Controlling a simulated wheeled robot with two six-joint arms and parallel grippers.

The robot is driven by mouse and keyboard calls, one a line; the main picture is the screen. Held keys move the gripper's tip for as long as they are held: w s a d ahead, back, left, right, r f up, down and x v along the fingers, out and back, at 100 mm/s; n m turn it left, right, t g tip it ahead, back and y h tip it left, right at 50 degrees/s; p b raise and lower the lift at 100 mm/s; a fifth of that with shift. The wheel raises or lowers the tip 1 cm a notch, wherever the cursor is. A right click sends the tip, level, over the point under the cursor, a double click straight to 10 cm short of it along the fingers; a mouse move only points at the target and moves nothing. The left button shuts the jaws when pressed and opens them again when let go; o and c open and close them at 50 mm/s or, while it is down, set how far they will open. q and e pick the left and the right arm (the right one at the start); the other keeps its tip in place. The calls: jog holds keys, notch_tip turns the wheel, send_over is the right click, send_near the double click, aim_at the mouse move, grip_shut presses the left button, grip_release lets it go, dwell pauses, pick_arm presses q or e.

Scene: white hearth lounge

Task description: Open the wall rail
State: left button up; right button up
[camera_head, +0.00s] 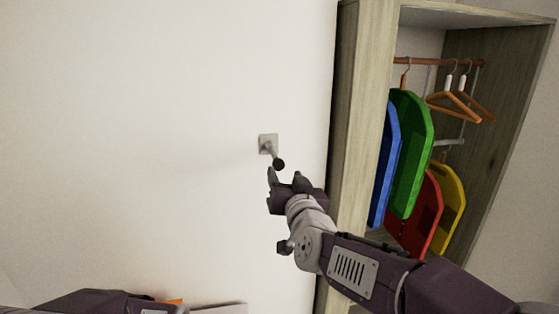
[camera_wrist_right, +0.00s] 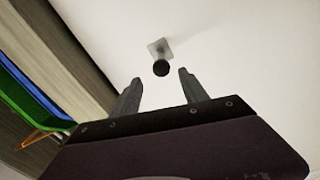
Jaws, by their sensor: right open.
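The wall rail (camera_head: 270,148) is a small pale square plate on the white wall with a short stem ending in a dark round knob. It also shows in the right wrist view (camera_wrist_right: 160,60), ahead of the fingertips and roughly between them. My right gripper (camera_head: 284,178) is open and empty, just below the knob in the head view; its two fingers also show in the right wrist view (camera_wrist_right: 160,83). I see a gap between the fingers and the knob in the wrist view. My left arm shows at the bottom left of the head view, but its gripper fingers cannot be made out.
A wooden wardrobe (camera_head: 353,120) stands open right of the rail. Blue, green, red and yellow garment-like pieces and orange hangers (camera_head: 455,103) hang in it. My right forearm crosses in front of its lower part. The wall left of the rail is bare.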

aim_at(279, 166)
jog(key=w+p, duration=0.1)
jog(key=w, duration=0.1)
jog(key=w+a+p, duration=0.1)
jog(key=w, duration=0.1)
jog(key=w+a+p, duration=0.1)
jog(key=w, duration=0.1)
jog(key=shift+w+r, duration=0.1)
jog(key=shift+w, duration=0.25)
jog(key=shift+w+d, duration=0.2)
jog(key=shift+w, duration=0.15)
jog(key=shift+s, duration=0.15)
grip_shut()
dwell(0.5)
